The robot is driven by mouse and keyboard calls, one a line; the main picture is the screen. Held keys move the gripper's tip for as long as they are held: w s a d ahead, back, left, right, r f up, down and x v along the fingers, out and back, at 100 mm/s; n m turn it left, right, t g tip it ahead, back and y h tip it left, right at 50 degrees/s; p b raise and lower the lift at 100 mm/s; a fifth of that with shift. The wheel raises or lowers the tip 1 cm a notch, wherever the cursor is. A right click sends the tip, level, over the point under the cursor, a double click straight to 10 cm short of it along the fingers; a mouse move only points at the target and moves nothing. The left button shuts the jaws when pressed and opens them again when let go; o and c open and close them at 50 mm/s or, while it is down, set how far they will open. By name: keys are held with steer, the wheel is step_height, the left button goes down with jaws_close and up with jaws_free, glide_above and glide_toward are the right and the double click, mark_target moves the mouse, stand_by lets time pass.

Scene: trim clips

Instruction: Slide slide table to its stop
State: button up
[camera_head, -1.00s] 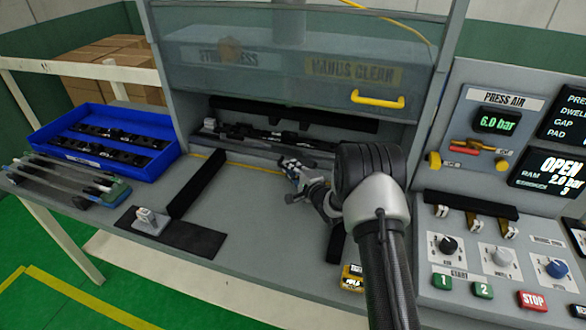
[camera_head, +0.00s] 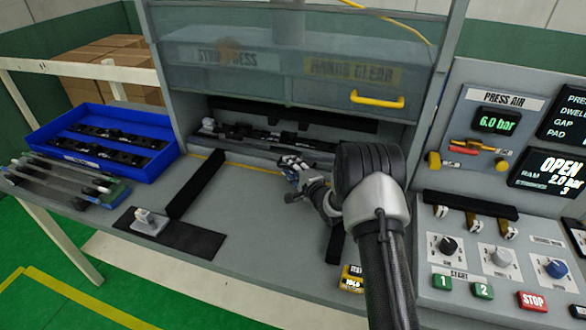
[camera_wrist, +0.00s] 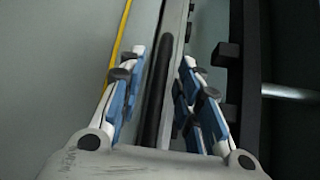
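The slide table (camera_head: 255,153) is a long grey plate with a black fixture on it, inside the press opening under the raised guard. In the wrist view, its grey edge (camera_wrist: 182,30) and a dark round bar (camera_wrist: 158,85) run lengthwise between my fingers. My gripper (camera_head: 288,168) is at the slide table's front side, right of the middle. In the wrist view, my gripper (camera_wrist: 160,80) is open, with one blue-padded finger on each side of the bar and gaps showing. Whether the fingers touch the bar I cannot tell. My arm hides the slide's right end.
Black rails, left (camera_head: 195,185) and right (camera_head: 335,243), flank clear bench in front of the opening. A dark mat (camera_head: 190,238) holds a small grey part (camera_head: 144,222). A blue tray (camera_head: 60,137) stands left; the control panel (camera_head: 500,240) is right. The guard has a yellow handle (camera_head: 378,100).

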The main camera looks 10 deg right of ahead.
steer(key=v, duration=1.2)
steer(key=shift+r, duration=0.1)
steer(key=shift+w+r, duration=0.1)
steer(key=shift+r, duration=0.15)
steer(key=s+r+n+g+h, duration=0.25)
steer(key=s+r+n, duration=0.2)
steer(key=r, duration=0.35)
steer(key=s+r+n+g+h, duration=0.25)
steer(key=s+r, duration=0.25)
steer(key=r, duration=0.3)
steer(key=s+a+r+n+g, duration=0.1)
steer(key=s+a+n+g, duration=0.1)
steer(key=s, duration=0.8)
steer(key=s+a+n+g, duration=0.2)
steer(key=s+n, duration=0.2)
steer(key=s, duration=0.7)
steer(key=s+a+r+n+g, duration=0.1)
steer(key=s+a+n+g, duration=0.1)
steer(key=s, duration=0.8)
steer(key=shift+s+a+r+n, duration=0.2)
steer(key=shift+s+r+n, duration=0.2)
steer(key=shift+n, duration=0.4)
